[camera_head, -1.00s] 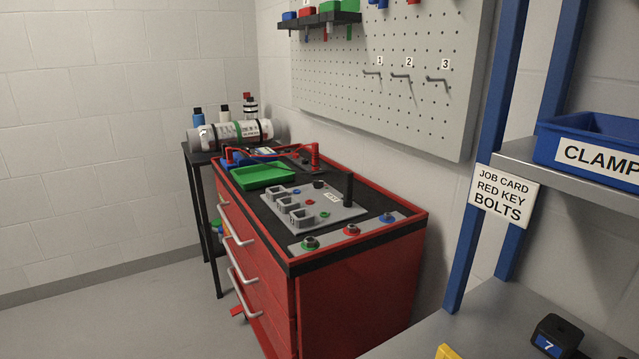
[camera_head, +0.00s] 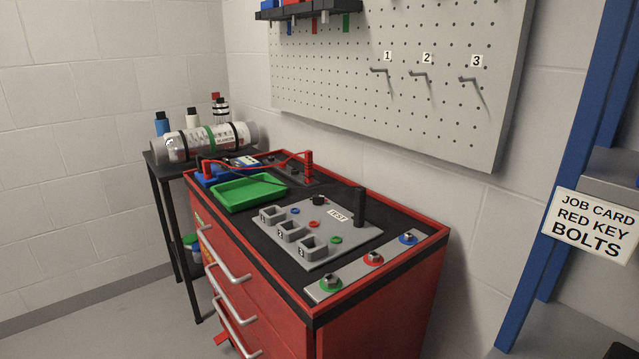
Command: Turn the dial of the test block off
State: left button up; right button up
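The test block (camera_head: 342,236) is a grey plate labelled TEST on the black top of the red tool cabinet. It carries three square sockets (camera_head: 290,231) numbered 1 to 3, and small red, blue and green round parts. A small black knob (camera_head: 319,200), which looks like the dial, sits at its back edge. Its setting is too small to read. A black upright post (camera_head: 359,207) stands at the block's right.
The red cabinet (camera_head: 375,317) stands against the wall. A green tray (camera_head: 248,193) and a red-handled device lie behind the block. A strip with several coloured bolts (camera_head: 373,261) lies in front. A blue rack post (camera_head: 567,190) stands at right; floor at left is clear.

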aim_at(317, 201)
jog(key=i+j+z, duration=0.15)
jog(key=j, duration=0.2)
jog(key=i+j+z, duration=0.15)
jog(key=j, duration=0.2)
jog(key=i+j+z, duration=0.15)
jog(key=j, duration=0.25)
jog(key=i+j+z, duration=0.15)
jog(key=j, duration=0.25)
jog(key=i+j+z, duration=0.15)
jog(key=j, duration=0.3)
